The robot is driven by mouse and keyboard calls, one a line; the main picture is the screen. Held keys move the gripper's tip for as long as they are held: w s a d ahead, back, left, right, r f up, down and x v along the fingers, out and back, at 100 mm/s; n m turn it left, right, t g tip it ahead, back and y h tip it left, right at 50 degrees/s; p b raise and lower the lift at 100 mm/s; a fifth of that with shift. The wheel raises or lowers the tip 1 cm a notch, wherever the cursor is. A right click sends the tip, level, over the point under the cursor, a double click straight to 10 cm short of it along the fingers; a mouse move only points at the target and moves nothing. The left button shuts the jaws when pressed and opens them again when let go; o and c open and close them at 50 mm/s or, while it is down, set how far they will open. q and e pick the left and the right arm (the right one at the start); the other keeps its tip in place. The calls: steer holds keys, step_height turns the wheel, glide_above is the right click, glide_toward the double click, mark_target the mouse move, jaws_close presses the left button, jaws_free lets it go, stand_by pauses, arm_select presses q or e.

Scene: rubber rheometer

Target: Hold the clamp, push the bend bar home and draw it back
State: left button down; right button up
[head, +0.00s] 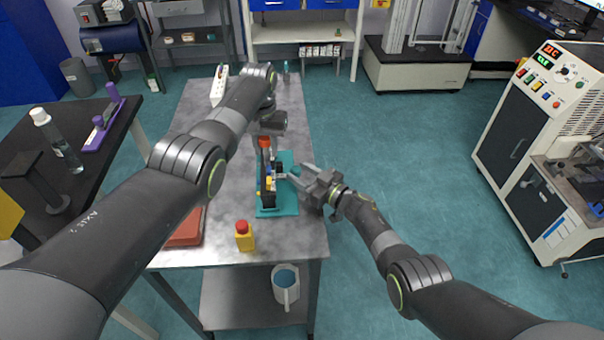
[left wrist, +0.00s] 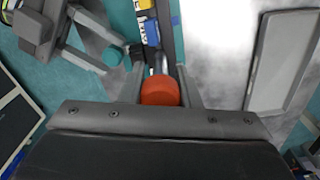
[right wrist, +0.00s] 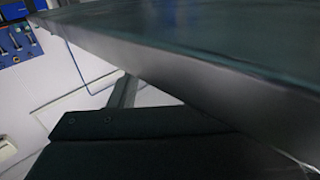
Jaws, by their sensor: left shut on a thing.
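The bending fixture (head: 267,190), a dark upright frame with blue and yellow parts, stands on a teal base (head: 290,207) on the metal table. The clamp's orange-red knob (head: 264,142) tops its far end. My left gripper (left wrist: 162,88) is shut on this knob (left wrist: 160,92), with a finger on either side. The right wrist view shows only one finger (right wrist: 125,92).
A white power strip (head: 219,86) is at the far end. My left arm crosses above the table.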

jaws_close()
steer(key=d, duration=0.4)
steer(key=shift+w+d+f, duration=0.1)
steer(key=shift+w+d, duration=0.1)
arm_select(q)
steer(key=shift+a, duration=0.15)
arm_select(e)
steer(key=shift+c, duration=0.4)
jaws_free()
arm_select(q)
steer(key=shift+d, duration=0.25)
arm_select(e)
steer(key=shift+o, duration=1.4)
steer(key=shift+d, duration=0.15)
arm_select(q)
steer(key=shift+a, duration=0.1)
arm_select(e)
steer(key=shift+s, duration=0.1)
steer(key=v, duration=1.2)
